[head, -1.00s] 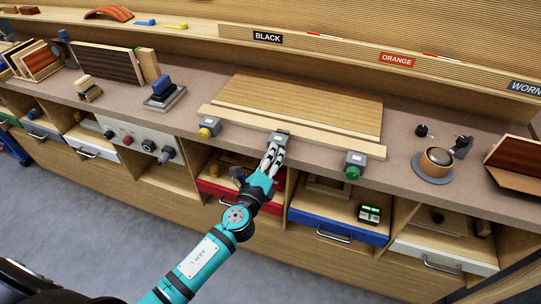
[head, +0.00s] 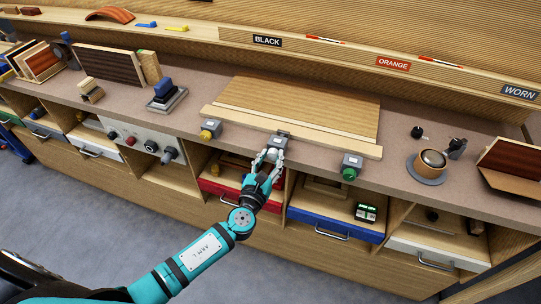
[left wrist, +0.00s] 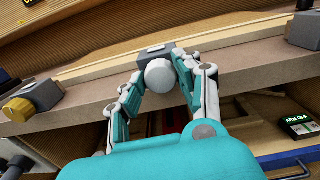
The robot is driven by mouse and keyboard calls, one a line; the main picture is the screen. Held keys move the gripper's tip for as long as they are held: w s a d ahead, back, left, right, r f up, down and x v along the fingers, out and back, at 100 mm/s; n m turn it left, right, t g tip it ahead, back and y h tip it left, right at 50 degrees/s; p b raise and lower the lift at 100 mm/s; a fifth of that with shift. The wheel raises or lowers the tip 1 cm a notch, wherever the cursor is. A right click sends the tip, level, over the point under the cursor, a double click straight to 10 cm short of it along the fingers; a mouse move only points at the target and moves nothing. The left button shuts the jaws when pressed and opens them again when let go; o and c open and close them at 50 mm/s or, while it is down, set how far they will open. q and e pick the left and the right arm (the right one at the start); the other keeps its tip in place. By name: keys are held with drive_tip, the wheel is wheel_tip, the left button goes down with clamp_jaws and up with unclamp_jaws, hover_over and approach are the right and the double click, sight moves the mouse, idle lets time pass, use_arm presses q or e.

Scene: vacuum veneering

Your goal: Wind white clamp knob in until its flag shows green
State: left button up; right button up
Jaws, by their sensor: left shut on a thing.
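The white clamp knob (left wrist: 160,75) sits on the front of the middle grey clamp block (left wrist: 155,52) at the bench edge. My left gripper (head: 268,157) reaches up to it from the front. In the left wrist view my left gripper (left wrist: 158,88) has one finger on each side of the knob and is shut on it. In the head view the fingers mostly hide the knob. A small pale patch shows on the block's top; I cannot make out a green flag there. My right gripper is not in view.
The yellow clamp knob (head: 206,134) is to the left and the green one (head: 348,173) to the right. A light wooden bar (head: 300,133) lies along the panel (head: 310,105) behind the clamps. Drawers and open shelves are below, with a small display box (head: 366,212).

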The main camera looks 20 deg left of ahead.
use_arm(q)
drive_tip(key=m+p, duration=0.2)
drive_tip(key=m, duration=0.3)
drive_tip(key=shift+d, duration=0.1)
drive_tip(key=shift+f+m+p, duration=0.1)
drive_tip(key=shift+m+p, duration=0.8)
drive_tip(key=shift+m, duration=0.8)
drive_tip(key=o, duration=1.2)
drive_tip(key=shift+c, duration=0.2)
drive_tip(key=shift+s, duration=0.15)
drive_tip(key=s, duration=1.1)
drive_tip(key=shift+s+a, duration=0.2)
drive_tip(key=shift+s, duration=0.2)
